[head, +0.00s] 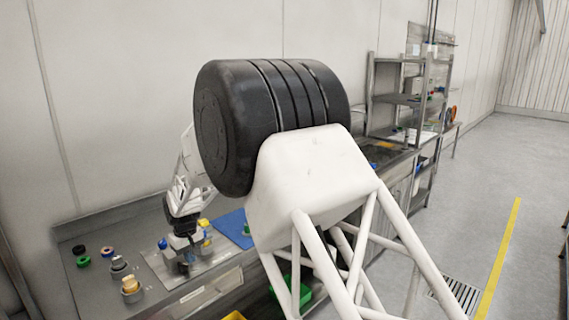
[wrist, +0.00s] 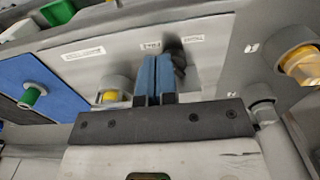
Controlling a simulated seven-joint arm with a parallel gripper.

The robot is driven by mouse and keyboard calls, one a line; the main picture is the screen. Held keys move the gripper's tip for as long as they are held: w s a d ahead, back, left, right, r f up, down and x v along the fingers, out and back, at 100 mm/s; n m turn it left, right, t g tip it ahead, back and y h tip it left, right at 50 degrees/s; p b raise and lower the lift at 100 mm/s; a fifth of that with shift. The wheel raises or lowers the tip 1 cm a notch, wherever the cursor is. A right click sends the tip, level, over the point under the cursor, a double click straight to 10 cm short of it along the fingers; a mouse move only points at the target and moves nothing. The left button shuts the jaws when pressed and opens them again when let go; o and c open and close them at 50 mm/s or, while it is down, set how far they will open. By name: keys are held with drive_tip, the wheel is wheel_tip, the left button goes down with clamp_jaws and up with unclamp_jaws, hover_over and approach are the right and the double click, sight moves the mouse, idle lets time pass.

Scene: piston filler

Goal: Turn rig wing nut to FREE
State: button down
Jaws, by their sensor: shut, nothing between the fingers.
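My gripper (wrist: 152,72) is shut, its two blue fingers side by side with nothing between them. In the wrist view a dark grey part (wrist: 177,57), possibly the rig wing nut, shows just right of and behind the fingers. Its setting cannot be read, as the fingers cover part of it. It stands on a light grey plate (wrist: 215,65) with small labels above it; I cannot make out the words surely. In the head view my gripper (head: 184,264) points down at the plate (head: 210,262) on the bench; the dark part cannot be told apart there.
A yellow-topped fitting (wrist: 109,96) stands left of the fingers, and a blue mat (wrist: 20,70) lies further left. On the bench's left are an ochre-topped cylinder (head: 131,287), a grey part (head: 120,266) and a green ring (head: 83,261). My body hides much of the bench's right.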

drive_tip(key=shift+r, duration=0.9)
drive_tip(key=shift+a, duration=0.1)
drive_tip(key=shift+s+a+r, duration=0.35)
drive_tip(key=shift+a+r, duration=0.15)
drive_tip(key=shift+a, duration=0.2)
drive_tip(key=shift+f, duration=0.1)
